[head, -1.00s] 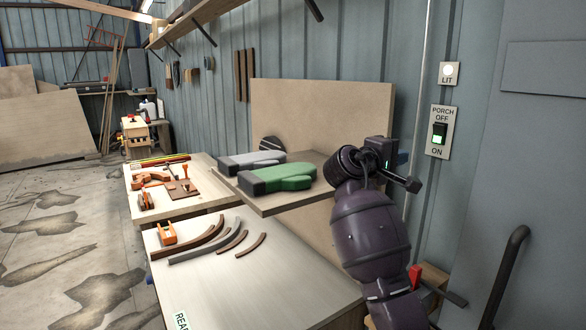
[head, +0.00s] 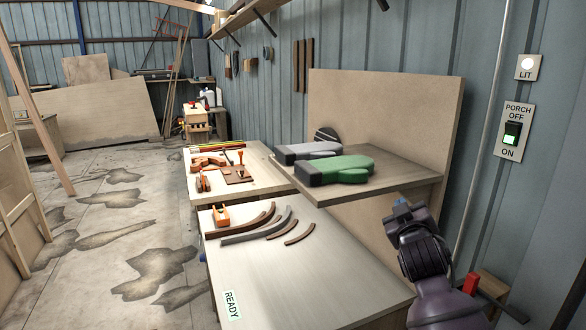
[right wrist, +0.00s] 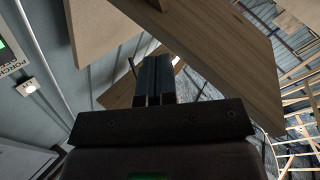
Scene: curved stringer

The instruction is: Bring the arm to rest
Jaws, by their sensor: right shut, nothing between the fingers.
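My right arm comes in at the lower right of the head view, its dark wrist right of the near bench. Its gripper (head: 402,204) is mostly hidden behind the wrist there. In the right wrist view the two dark fingers (right wrist: 153,82) lie together, shut with nothing between them. The arm is below and left of the porch switch (head: 512,133), apart from it. The switch glows green at its lower, ON end. The round lamp (head: 527,63) over the LIT label is white. My left gripper is not in view.
The near bench (head: 310,275) holds curved strips (head: 258,233) and an orange tool (head: 221,216). A raised shelf (head: 400,175) with grey (head: 308,151) and green (head: 335,170) mitt-shaped pieces stands close to my gripper. A tan panel rises behind it. The floor at left is open.

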